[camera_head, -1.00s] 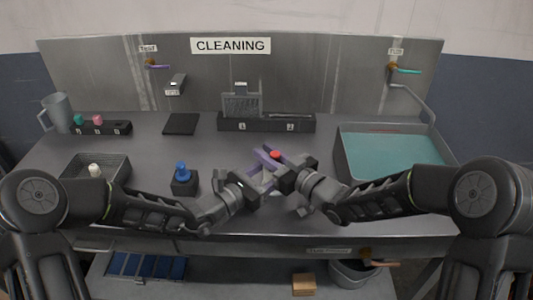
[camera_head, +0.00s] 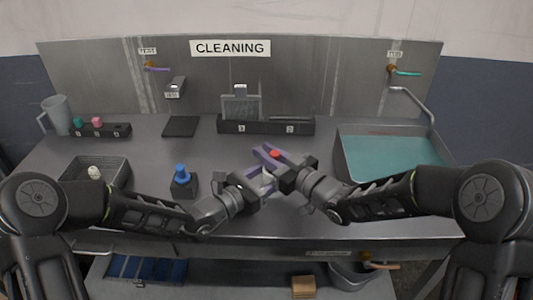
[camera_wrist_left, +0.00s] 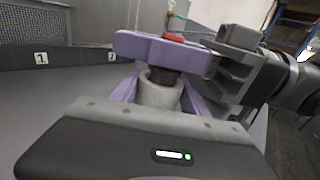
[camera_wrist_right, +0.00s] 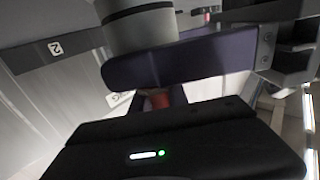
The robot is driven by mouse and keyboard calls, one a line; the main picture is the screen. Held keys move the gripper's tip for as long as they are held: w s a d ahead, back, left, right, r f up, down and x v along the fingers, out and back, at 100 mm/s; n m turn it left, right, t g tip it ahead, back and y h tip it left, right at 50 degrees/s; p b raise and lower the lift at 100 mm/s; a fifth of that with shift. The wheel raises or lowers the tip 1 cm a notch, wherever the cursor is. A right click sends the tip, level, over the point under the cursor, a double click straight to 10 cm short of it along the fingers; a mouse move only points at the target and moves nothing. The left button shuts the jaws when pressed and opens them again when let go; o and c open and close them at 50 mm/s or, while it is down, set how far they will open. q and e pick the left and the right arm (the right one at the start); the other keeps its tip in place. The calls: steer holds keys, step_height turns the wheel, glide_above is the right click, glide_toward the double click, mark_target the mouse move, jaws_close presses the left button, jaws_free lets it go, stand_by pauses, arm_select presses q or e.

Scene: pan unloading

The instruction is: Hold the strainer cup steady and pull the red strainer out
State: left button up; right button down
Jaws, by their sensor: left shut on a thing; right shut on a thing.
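The strainer cup (camera_wrist_left: 160,92) is light grey and stands between the purple fingers of my left gripper (camera_head: 266,181), which is shut on it. It also shows in the right wrist view (camera_wrist_right: 142,32). The red strainer (camera_head: 274,154) is just above the cup, between the purple fingers of my right gripper (camera_head: 270,155), which is shut on it. Only its red top (camera_wrist_left: 174,37) shows in the left wrist view, behind a purple finger. A dark band lies between that finger and the cup. I cannot tell how far the strainer sits inside the cup.
A blue-topped item stands on a dark block (camera_head: 184,188) left of my grippers. A wire basket (camera_head: 96,168) is farther left. A water-filled sink (camera_head: 390,160) is at the right. A numbered black holder (camera_head: 266,125) stands behind. The table between holder and grippers is clear.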

steer(key=shift+r, duration=2.95)
arm_select(q)
steer(key=o, duration=1.6)
steer(key=shift+s+a, duration=0.1)
steer(key=v, duration=1.1)
steer(key=shift+s+a, duration=0.25)
steer(key=shift+s, duration=0.05)
arm_select(e)
steer(key=shift+s+d, duration=0.1)
